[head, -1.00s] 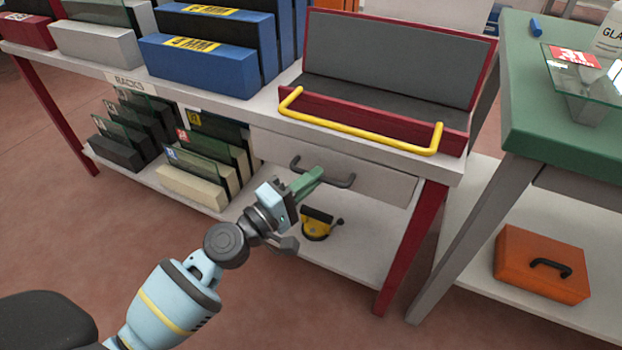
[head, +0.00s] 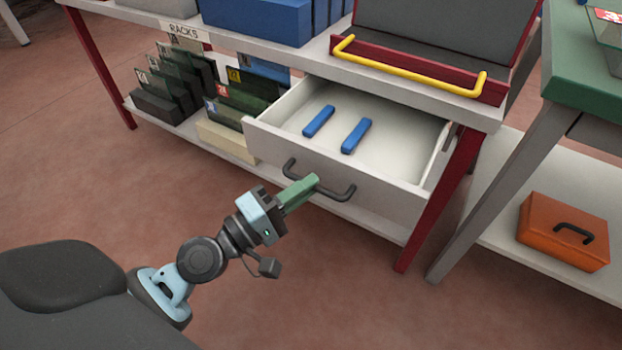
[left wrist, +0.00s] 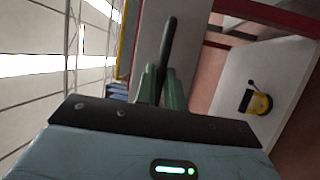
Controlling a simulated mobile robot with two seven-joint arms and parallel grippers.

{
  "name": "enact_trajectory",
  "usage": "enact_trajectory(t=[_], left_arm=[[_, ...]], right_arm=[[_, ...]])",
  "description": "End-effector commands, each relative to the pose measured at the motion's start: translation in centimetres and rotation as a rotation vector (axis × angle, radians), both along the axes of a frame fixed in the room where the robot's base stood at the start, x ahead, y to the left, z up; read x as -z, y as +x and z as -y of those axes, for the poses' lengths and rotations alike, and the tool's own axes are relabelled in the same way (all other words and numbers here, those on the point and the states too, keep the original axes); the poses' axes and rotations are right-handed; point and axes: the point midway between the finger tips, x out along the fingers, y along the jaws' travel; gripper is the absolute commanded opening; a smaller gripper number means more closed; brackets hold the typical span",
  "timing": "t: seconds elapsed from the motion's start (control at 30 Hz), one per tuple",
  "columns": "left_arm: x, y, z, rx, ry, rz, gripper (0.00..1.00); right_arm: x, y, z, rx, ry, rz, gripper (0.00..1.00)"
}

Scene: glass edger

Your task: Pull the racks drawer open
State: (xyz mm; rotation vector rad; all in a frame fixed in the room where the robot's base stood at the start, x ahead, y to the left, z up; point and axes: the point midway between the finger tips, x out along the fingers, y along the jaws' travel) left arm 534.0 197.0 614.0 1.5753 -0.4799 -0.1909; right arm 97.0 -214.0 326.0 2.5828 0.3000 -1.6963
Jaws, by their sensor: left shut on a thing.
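The racks drawer (head: 372,203) is a white drawer under the bench top, and it stands open towards me in the head view. Two blue bars (head: 338,130) lie on its floor. Its dark handle (head: 338,192) runs across the front; in the left wrist view the handle (left wrist: 168,45) stands between the fingers. My left gripper (head: 312,182) has green fingers, shut on the handle near its middle. The left gripper also shows in the left wrist view (left wrist: 162,80). My right gripper is in neither view.
A red tray with a yellow rail (head: 410,70) sits on the bench above. Racks of glass (head: 230,105) stand left on the lower shelf. An orange case (head: 563,232) lies on the right shelf. A yellow-and-black tool (left wrist: 258,102) is on the lower shelf. The floor in front is clear.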

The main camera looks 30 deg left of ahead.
Motion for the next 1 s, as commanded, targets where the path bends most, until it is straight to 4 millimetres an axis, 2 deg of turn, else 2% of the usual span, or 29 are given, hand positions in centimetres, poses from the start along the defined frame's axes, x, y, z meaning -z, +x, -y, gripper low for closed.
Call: enact_trajectory(t=[0.57,0.6,0.73,1.0], left_arm=[[-0.07,-0.69,-0.03,0.000,0.000,0.001,0.00],[-0.07,-0.69,-0.03,0.000,0.000,0.001,0.13],[-0.07,-0.68,-0.03,0.000,0.000,0.001,0.30],[-0.03,-0.69,-0.03,0.000,0.000,0.001,0.32]], right_arm=[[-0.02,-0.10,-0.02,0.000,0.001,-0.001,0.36],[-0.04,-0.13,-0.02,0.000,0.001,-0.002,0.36],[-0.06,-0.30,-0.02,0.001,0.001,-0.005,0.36],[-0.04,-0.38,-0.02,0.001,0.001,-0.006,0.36]])
